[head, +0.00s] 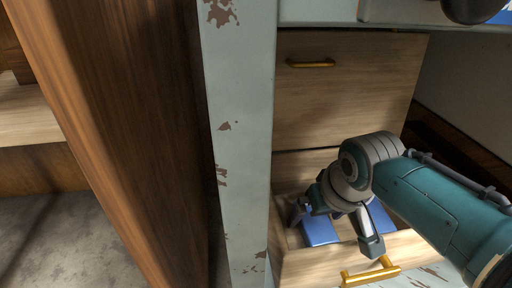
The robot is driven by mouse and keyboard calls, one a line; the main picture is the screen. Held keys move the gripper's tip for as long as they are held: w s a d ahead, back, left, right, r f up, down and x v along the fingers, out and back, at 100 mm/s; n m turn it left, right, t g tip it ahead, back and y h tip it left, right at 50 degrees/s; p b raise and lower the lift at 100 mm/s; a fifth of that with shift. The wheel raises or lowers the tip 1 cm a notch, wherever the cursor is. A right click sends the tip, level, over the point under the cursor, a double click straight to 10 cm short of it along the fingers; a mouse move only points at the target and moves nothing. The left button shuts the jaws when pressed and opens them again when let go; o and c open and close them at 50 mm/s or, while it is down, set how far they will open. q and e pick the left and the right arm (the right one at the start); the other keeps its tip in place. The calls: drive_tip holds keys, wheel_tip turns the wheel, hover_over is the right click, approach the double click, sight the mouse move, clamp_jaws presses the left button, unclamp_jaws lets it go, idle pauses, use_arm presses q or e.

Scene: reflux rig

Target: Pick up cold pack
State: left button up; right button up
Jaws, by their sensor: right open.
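A blue flat thing, which looks like the cold pack (318,230), lies in an open wooden drawer (310,269) at the lower right. Blue also shows to the right, behind a finger of my right gripper (335,227). I cannot tell whether it is one pack or two. My right gripper is open, with its fingers spread over the drawer and pointing down at the blue thing. The gripper and its arm hide part of the blue thing and the drawer's inside. My left gripper is not in view.
A closed wooden drawer front (345,95) with a brass handle (311,64) is above the open drawer. The open drawer has a brass handle (371,273) too. A chipped pale post (237,130) stands just left of the drawers. A brown wooden panel (140,120) stands farther left.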

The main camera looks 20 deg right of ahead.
drive_tip(key=shift+f, duration=0.25)
idle(0.3)
drive_tip(key=c, duration=1.5)
